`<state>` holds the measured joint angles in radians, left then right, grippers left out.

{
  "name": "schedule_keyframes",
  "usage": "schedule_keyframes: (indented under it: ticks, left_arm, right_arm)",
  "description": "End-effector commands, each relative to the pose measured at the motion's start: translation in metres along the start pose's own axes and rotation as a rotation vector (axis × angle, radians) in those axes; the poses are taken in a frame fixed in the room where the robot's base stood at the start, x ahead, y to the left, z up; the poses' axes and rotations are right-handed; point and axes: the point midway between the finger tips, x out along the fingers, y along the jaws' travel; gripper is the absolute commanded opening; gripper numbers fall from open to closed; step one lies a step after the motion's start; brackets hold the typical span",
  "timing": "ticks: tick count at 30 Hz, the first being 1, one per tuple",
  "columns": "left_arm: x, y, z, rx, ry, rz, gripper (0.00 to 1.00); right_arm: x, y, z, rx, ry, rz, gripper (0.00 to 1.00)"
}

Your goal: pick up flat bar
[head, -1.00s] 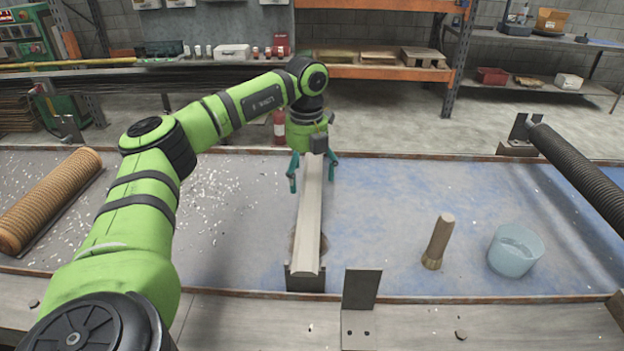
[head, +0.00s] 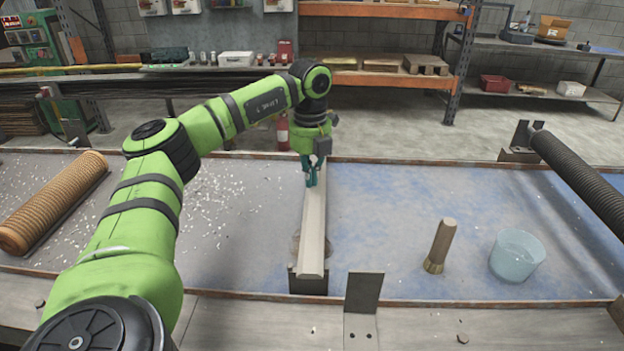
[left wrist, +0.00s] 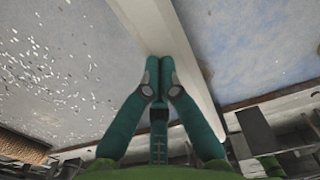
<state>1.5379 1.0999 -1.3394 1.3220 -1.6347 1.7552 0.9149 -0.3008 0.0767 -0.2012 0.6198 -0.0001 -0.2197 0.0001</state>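The flat bar (head: 313,235) is a long pale grey strip lying lengthwise away from me, its near end over a dark block (head: 308,283). It also shows as a pale band in the left wrist view (left wrist: 202,85). My left gripper (head: 313,181) is at the far part of the bar, pointing down. In the left wrist view its teal fingertips (left wrist: 159,62) are together, in front of the bar, with no bar visible between them. I cannot tell whether they touch it. The bar's far end is hidden by the gripper. My right gripper is not in view.
A ribbed brown roll (head: 55,203) lies at left, a dark coiled tube (head: 582,180) at right. A dark upright plate (head: 363,293) stands at the front edge.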

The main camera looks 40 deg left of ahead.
Motion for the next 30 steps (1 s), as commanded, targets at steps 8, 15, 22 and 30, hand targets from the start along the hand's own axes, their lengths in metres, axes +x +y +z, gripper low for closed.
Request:
schedule_keyframes:
  ticks: [8, 15, 22, 30]
  left_arm:
    - [-0.013, 0.000, 0.000, 0.001, 0.002, 0.007, 0.00]
    - [-0.043, -0.016, -0.004, 0.005, 0.002, 0.007, 0.00]
    - [-0.068, -0.056, -0.015, 0.004, 0.001, 0.006, 0.00]
    - [-0.096, -0.097, -0.026, 0.002, 0.002, 0.007, 0.00]
  right_arm:
    - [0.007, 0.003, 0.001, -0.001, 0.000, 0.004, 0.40]
    - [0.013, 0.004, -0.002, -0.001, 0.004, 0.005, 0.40]
    - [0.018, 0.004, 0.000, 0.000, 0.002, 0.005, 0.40]
    - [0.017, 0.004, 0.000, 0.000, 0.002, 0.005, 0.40]
